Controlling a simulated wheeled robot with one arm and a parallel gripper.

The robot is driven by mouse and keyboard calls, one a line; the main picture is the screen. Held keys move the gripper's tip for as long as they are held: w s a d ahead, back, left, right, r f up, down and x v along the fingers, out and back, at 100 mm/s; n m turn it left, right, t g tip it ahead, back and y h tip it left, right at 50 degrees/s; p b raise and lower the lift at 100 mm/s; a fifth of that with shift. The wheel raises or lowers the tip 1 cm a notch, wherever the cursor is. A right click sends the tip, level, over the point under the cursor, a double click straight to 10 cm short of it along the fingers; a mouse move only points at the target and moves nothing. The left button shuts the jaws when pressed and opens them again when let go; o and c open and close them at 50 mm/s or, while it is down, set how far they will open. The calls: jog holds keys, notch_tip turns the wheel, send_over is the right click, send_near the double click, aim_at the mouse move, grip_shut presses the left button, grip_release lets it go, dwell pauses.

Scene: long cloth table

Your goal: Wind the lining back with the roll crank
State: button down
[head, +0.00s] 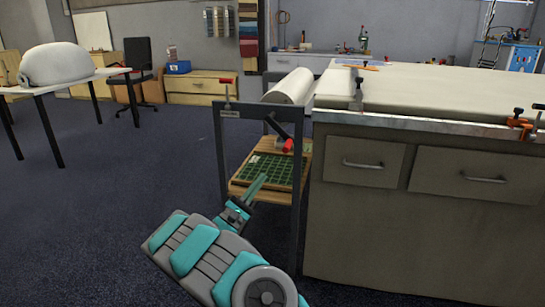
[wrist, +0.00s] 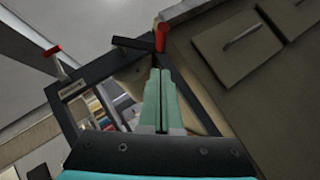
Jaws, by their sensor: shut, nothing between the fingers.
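The roll of lining (head: 290,86) is a pale cylinder on a dark stand at the left end of the table. Pale cloth (head: 430,92) covers the table top. The roll crank (head: 278,128) is a dark arm on the near side of the stand, ending in a red handle (head: 287,145). In the wrist view the red handle (wrist: 160,38) is just beyond my fingertips, with the crank arm (wrist: 133,43) running left from it. My gripper (head: 264,177) is shut and empty, below and left of the handle in the head view. A small gap seems to separate them.
The stand's frame (head: 219,150) has a red-tipped lever (head: 226,90) at its left corner. A shelf with a green gridded mat (head: 270,168) lies inside it. The drawer cabinet (head: 340,220) stands close on the right. Orange clamps (head: 520,124) sit on the table edge.

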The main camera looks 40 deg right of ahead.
aim_at(289, 147)
jog(key=shift+s+a+r+p+x, duration=0.15)
jog(key=shift+s+r+p+x, duration=0.2)
jog(key=shift+x, duration=1.75)
jog(key=shift+s+a+r+p+x, duration=0.1)
jog(key=shift+s+r+p+x, duration=0.25)
jog(key=shift+x, duration=1.7)
jog(key=shift+s+a+r+p+x, duration=0.2)
jog(key=shift+s+x, duration=0.3)
jog(key=shift+x, duration=1.6)
jog(key=shift+s+d+r, duration=0.1)
jog(key=shift+s+d, duration=0.1)
jog(key=shift+d, duration=0.05)
jog(key=shift+s+d+r, duration=0.15)
jog(key=shift+s+r, duration=0.05)
jog(key=shift+r, duration=0.05)
jog(key=n+t, duration=0.3)
jog(key=n, duration=0.1)
jog(key=shift+s+d+r+t, duration=0.25)
jog(key=shift+d+r+t, duration=0.05)
jog(key=shift+r, duration=0.05)
jog(key=shift+r+n+t, duration=0.2)
jog(key=shift+n+t, duration=0.1)
jog(key=shift+n, duration=0.2)
jog(key=shift+s+d+r, duration=0.2)
jog(key=shift+s+r, duration=0.05)
jog(key=shift+r, duration=0.45)
jog(key=shift+s+d+r, duration=0.15)
jog(key=shift+s+r, duration=0.1)
jog(key=shift+r, duration=0.45)
